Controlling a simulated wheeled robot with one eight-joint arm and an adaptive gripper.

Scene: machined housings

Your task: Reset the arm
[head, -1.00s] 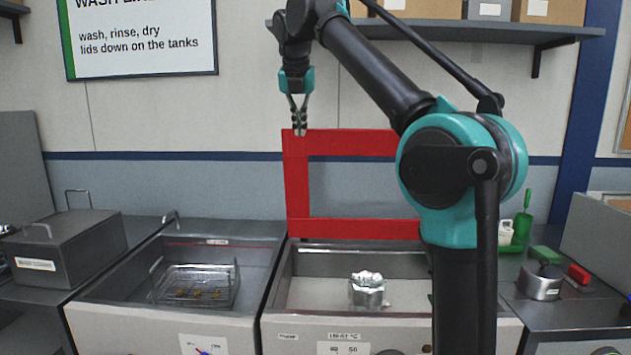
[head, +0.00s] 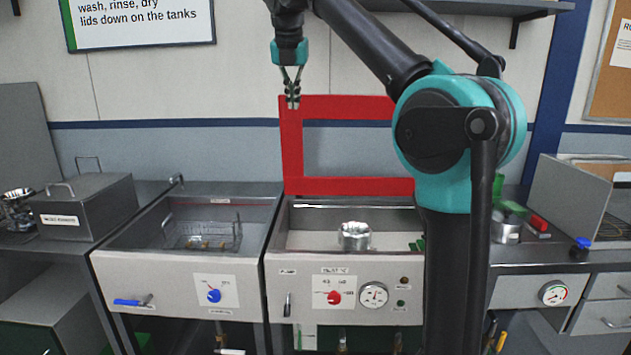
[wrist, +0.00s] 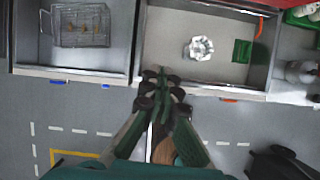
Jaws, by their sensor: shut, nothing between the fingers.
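My gripper (head: 292,103) hangs pointing down in the head view, in front of the red frame (head: 291,150) that stands behind the right tank. Its fingers are shut with nothing between them. In the wrist view my gripper (wrist: 164,80) shows at the middle, its fingertips near the tank's front edge and over the floor. A silvery machined housing (head: 354,236) sits in the right tank (head: 300,240), apart from my gripper. The housing also shows in the wrist view (wrist: 199,47).
A wire basket (head: 210,235) with small brass-coloured parts is in the left tank (head: 150,225). A grey lidded box (head: 85,208) stands at the left. A green item (wrist: 242,50) lies in the right tank. A shelf (head: 480,7) runs above. The floor (wrist: 80,125) in front is largely clear.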

